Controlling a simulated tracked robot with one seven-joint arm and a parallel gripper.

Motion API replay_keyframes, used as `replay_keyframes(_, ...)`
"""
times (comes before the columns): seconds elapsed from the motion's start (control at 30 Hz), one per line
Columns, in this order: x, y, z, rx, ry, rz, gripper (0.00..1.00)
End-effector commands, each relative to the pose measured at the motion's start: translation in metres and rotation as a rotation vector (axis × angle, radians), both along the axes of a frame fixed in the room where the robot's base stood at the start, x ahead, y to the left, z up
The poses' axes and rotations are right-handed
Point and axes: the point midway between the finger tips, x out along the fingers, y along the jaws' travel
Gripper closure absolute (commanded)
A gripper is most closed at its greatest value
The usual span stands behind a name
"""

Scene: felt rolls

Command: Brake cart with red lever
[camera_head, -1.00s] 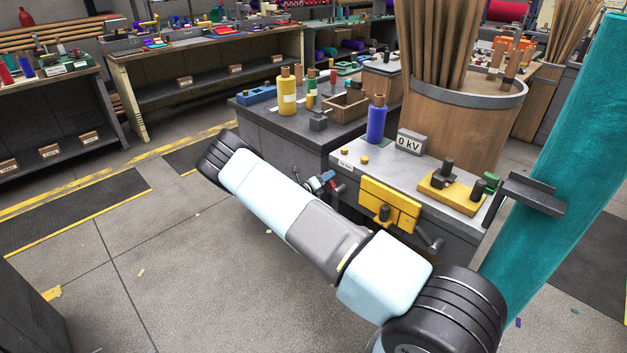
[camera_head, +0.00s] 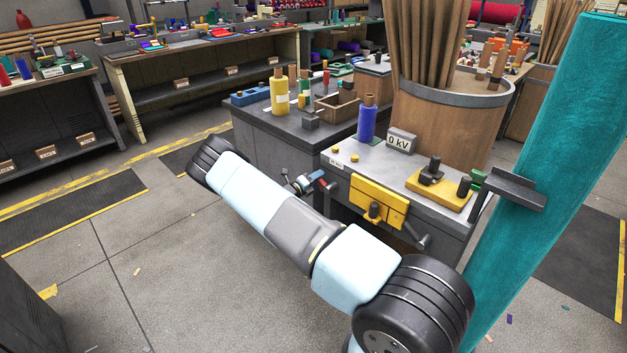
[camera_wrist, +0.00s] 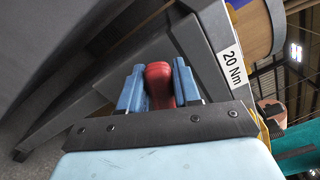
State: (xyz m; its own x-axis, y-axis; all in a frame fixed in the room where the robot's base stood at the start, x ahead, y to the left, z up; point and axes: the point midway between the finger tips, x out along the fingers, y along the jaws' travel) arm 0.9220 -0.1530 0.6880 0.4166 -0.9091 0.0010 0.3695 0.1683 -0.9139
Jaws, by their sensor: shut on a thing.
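The grey cart (camera_head: 352,166) stands right of centre in the head view, close beyond my arm. The red lever (camera_head: 321,175) shows small at the cart's left side, low beside its top. In the wrist view the red lever (camera_wrist: 159,84) stands between my two blue fingers, with its rounded red end showing. My gripper (camera_wrist: 158,90) is shut on it; in the head view my gripper (camera_head: 313,181) is small and partly hidden behind my arm. The lever's lower part is hidden by the gripper. A "20 Nm" label (camera_wrist: 232,67) is on the grey frame beside it.
A teal felt roll (camera_head: 540,150) leans at the right. A dark cabinet (camera_head: 268,138) stands behind left. Open floor lies at the left.

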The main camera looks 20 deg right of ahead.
Motion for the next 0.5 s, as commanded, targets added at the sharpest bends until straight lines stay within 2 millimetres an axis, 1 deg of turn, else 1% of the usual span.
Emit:
replay_keyframes(0.1,-0.0025,-0.0005,-0.0032,0.004,0.004,-0.003,1.00)
replay_keyframes(0.13,-0.0026,-0.0005,-0.0032,0.004,0.004,-0.003,0.66)
replay_keyframes(0.33,-0.0020,-0.0008,-0.0022,0.003,0.002,-0.003,0.47)
replay_keyframes(0.5,-0.0016,-0.0009,-0.0016,0.002,0.001,-0.002,0.47)
